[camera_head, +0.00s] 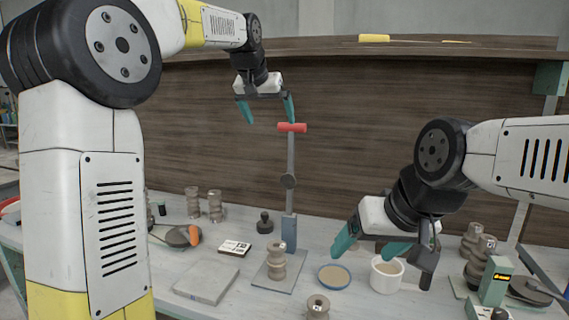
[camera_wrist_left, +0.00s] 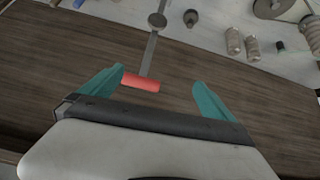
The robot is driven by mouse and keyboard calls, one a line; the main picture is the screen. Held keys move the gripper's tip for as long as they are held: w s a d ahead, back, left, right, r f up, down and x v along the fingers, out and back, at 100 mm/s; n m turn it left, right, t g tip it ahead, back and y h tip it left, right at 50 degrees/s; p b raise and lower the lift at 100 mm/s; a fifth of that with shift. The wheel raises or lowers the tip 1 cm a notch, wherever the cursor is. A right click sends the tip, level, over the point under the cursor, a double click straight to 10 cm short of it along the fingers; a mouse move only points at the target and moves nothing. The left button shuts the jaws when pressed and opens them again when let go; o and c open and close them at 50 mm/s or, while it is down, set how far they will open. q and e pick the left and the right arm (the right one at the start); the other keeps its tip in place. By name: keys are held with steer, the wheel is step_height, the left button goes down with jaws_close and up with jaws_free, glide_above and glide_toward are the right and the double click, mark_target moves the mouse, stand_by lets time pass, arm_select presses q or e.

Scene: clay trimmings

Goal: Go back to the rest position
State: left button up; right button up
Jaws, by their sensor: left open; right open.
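My left gripper (camera_head: 268,108) is raised high in front of the wooden back panel, its teal fingers spread apart with nothing between them. In the head view its fingertips are close to the red crossbar (camera_head: 292,128) on top of a grey upright post. In the left wrist view the open fingers (camera_wrist_left: 158,92) show with the red crossbar (camera_wrist_left: 140,83) near the left finger; I cannot tell whether they touch. My right gripper (camera_head: 372,248) hangs over the right part of the table, open and empty, above the white cup (camera_head: 387,275) and the blue-rimmed dish (camera_head: 334,276).
A grey slab (camera_head: 206,284) lies front left. The wooden panel (camera_head: 380,110) rises behind.

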arm_select(q)
steer(key=s+a+f+n, duration=0.1)
steer(key=s+a+f, duration=0.25)
steer(key=s, duration=0.65)
steer(key=s+a+f, duration=0.3)
steer(key=s+a, duration=0.2)
steer(key=s, duration=0.4)
steer(key=s+a+f+n+g, duration=0.1)
steer(key=s+f, duration=1)
steer(key=s, duration=0.4)
steer(key=shift+a+f, duration=0.4)
